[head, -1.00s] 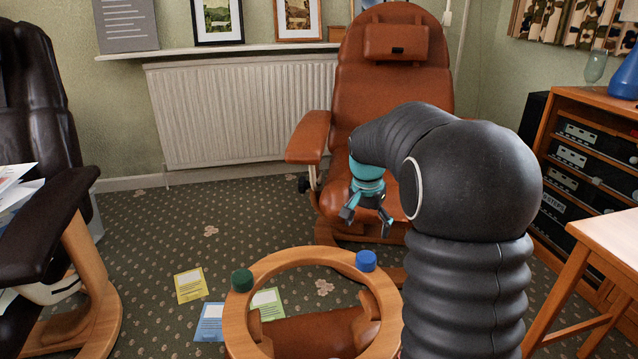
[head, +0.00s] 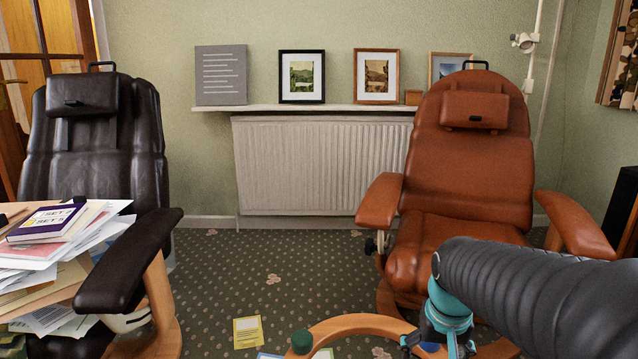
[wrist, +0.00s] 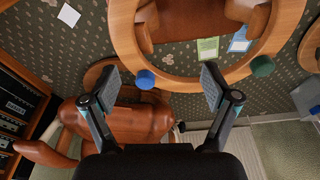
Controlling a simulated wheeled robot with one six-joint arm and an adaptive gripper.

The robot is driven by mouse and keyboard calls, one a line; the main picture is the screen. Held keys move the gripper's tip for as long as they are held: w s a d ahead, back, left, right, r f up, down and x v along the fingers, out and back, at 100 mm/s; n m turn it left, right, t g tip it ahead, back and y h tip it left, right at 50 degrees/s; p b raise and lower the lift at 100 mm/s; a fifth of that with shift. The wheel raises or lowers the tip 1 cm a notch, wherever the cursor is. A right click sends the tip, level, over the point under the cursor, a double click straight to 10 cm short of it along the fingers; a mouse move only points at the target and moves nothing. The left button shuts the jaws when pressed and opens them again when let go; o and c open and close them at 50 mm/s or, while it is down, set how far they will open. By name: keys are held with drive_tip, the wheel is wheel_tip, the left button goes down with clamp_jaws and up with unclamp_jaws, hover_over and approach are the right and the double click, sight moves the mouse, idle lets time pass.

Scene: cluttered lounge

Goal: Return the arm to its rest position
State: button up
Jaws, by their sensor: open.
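My gripper (wrist: 160,88) shows in the wrist view with its two fingers spread wide apart and nothing between them. In the head view my gripper (head: 436,345) hangs at the lower right, partly cut off by the bottom edge, in front of the orange-brown recliner (head: 470,180). My black ribbed arm comes in from the right edge. A round wooden ring (head: 355,325) lies low in the head view, mostly out of frame. A dark green cap (wrist: 262,66) and a blue cap (wrist: 145,79) sit on the ring in the wrist view.
A dark leather recliner (head: 95,150) stands left, with a pile of papers and a book (head: 47,222) before it. A radiator (head: 310,165) and a shelf with frames (head: 325,107) line the back wall. Coloured cards (head: 248,332) lie on the carpet. Open carpet lies between the recliners.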

drive_tip(key=s+a+r+n+t+p, duration=0.1)
drive_tip(key=s+a+r+t+p, duration=0.2)
drive_tip(key=s+r, duration=0.7)
drive_tip(key=shift+s+a+n+p, duration=0.4)
drive_tip(key=shift+s+a+p, duration=0.25)
drive_tip(key=shift+s+p, duration=0.35)
drive_tip(key=shift+r, duration=0.1)
